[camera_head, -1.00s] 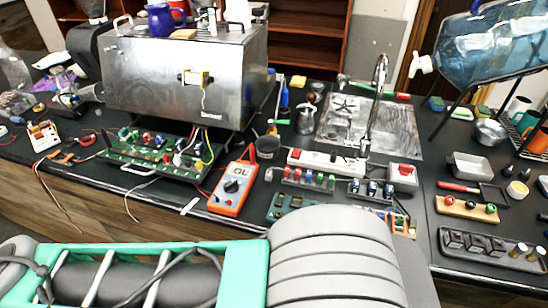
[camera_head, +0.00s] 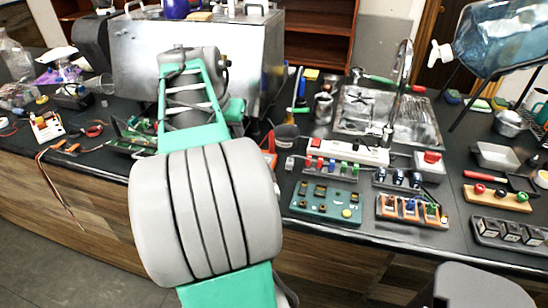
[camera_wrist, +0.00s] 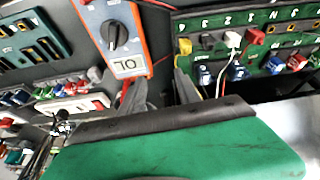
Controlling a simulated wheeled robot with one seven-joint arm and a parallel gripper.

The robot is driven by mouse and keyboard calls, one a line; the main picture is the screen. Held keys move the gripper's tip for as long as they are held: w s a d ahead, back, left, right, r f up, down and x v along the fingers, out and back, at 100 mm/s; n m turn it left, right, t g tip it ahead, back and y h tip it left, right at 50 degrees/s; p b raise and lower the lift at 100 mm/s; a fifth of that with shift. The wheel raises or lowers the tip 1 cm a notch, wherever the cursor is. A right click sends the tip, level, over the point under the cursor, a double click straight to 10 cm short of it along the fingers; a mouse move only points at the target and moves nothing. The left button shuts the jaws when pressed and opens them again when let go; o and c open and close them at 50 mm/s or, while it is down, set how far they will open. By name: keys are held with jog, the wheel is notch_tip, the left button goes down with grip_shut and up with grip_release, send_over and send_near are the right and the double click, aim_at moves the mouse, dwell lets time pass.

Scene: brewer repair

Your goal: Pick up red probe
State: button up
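The orange multimeter (camera_wrist: 152,40), with a dial and lit display, lies near my gripper in the wrist view. In the head view my arm hides most of it. A thin red lead (camera_wrist: 157,3) shows beside the meter, and a red piece (camera_wrist: 125,92) shows close to one finger. I cannot tell whether either belongs to the red probe; no probe is clearly visible. My gripper (camera_wrist: 160,91) has two grey fingers that appear apart, with nothing visible between them. In the head view my arm hides it.
The green numbered terminal board (camera_wrist: 268,68) with coloured plugs and wires lies beside the gripper. A metal brewer (camera_head: 135,60) stands behind my arm. A power strip (camera_head: 350,150), a teal board (camera_head: 325,212) and a sink (camera_head: 415,125) are to the right.

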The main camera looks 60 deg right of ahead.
aim_at(271, 133)
jog(key=s+d+m, duration=0.1)
jog(key=s+d, duration=0.1)
jog(key=s+d+f+m, duration=0.1)
jog(key=s+d, duration=0.2)
jog(key=s+d+m+g, duration=0.1)
jog(key=s+d, duration=0.1)
jog(key=d, duration=0.1)
jog(key=shift+s+d+f+m+b, duration=0.15)
jog(key=shift+s+m+b, duration=0.15)
jog(key=shift+m, duration=0.1)
jog(key=x, duration=0.7)
jog(key=shift+c, duration=0.5)
grip_shut()
